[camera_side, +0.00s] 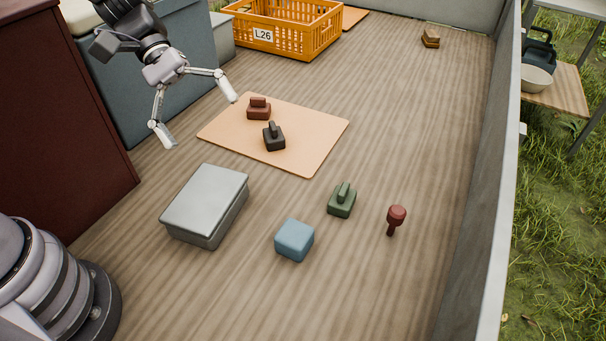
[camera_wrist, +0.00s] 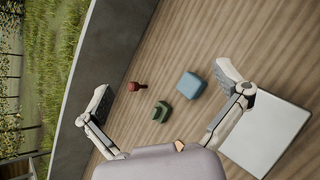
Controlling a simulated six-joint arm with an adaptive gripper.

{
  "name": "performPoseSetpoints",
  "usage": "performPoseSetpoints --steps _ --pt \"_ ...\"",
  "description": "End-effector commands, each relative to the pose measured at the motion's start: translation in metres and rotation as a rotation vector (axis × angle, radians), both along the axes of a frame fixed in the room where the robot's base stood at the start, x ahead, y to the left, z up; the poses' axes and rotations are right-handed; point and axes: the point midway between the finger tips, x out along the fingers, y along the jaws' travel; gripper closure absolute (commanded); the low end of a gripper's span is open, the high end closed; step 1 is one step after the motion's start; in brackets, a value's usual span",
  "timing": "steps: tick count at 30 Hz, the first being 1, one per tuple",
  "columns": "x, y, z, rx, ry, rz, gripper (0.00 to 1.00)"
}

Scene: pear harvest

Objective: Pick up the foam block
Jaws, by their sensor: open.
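The blue block (camera_side: 294,240), a soft-edged cube that looks like the foam block, sits on the wooden floor to the right of the grey lidded box. It also shows in the wrist view (camera_wrist: 191,85), between my spread fingers but well beyond them. My gripper (camera_side: 197,113) is open and empty, raised above the floor at the upper left in the side view, away from the blue block. Both fingers show in the wrist view (camera_wrist: 165,88). Nothing covers the block.
A tan mat (camera_side: 318,150) bears red and black handled blocks. An orange crate (camera_side: 290,30) is behind. A grey wall (camera_side: 487,180) bounds the right.

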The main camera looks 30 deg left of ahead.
Motion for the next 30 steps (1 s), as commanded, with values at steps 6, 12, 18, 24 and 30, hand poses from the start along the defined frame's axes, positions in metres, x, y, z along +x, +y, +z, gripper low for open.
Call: performPoseSetpoints --steps 6,12,18,24,30 --pt "0.043 -0.046 -0.089 -0.145 0.344 0.277 0.02" --pt "0.062 -0.064 -0.164 -0.192 0.532 0.5 0.02" --pt "0.066 -0.066 -0.2 -0.199 0.591 0.592 0.02" --pt "0.067 -0.066 -0.226 -0.201 0.593 0.596 0.02" --pt "0.066 -0.066 -0.246 -0.2 0.592 0.595 0.02"
